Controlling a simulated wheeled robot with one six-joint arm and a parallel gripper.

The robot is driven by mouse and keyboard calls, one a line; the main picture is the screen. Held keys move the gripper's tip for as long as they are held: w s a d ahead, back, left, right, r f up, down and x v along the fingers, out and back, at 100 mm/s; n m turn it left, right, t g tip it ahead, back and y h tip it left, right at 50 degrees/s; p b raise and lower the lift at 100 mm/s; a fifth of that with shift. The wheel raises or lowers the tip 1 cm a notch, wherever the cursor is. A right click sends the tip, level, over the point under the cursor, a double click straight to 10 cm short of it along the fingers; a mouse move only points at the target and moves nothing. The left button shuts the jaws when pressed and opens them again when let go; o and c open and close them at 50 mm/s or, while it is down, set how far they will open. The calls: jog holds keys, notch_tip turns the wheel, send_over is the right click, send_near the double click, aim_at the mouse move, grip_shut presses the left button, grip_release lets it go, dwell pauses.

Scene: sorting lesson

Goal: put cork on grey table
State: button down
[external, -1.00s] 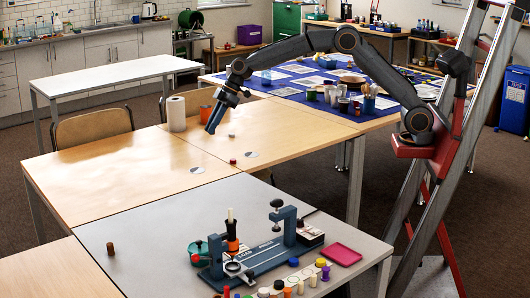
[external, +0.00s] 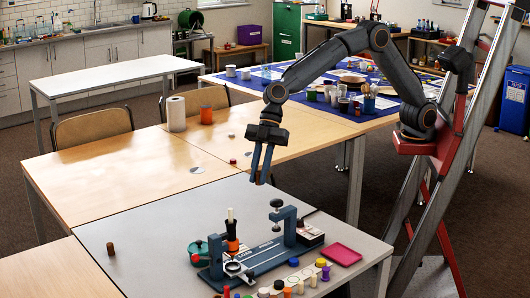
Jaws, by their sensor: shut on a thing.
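The grey table (external: 165,235) stands in the foreground. A small brown cylinder (external: 110,248), which looks like a cork, stands upright near its left side. My gripper (external: 261,181) points down above the far edge of the grey table, where it meets the wooden tables. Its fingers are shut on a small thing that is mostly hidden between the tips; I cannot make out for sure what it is.
A blue press-like fixture (external: 262,258) stands on the grey table, with several coloured pieces in front. A pink tray (external: 341,254) lies right of it. A small red piece (external: 233,161) lies on the wooden table. The grey table's left middle is mostly clear.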

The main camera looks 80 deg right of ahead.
jog(key=s+a+n+g, duration=0.1)
jog(key=s+a+n, duration=0.1)
jog(key=s+a, duration=0.45)
jog(key=s+a+n+g, duration=0.1)
jog(key=s+a, duration=0.3)
jog(key=s, duration=0.6)
jog(key=s+a+n+g, duration=0.1)
jog(key=s+a+n, duration=0.1)
jog(key=s+a, duration=0.55)
jog(key=shift+s+d+f+p, duration=0.15)
jog(key=shift+d+f+p, duration=0.2)
jog(key=shift+f, duration=3.15)
jog(key=shift+s+d+f+p, duration=0.15)
jog(key=shift+d+f+p, duration=0.2)
jog(key=shift+f, duration=3.15)
jog(key=shift+s+d+f+p, duration=0.15)
jog(key=shift+d+f+p, duration=0.2)
jog(key=shift+f, duration=3.15)
jog(key=shift+f+b, duration=0.15)
jog(key=shift+b, duration=0.15)
jog(key=c, duration=2.1)
grip_release()
jog(key=shift+o, duration=0.5)
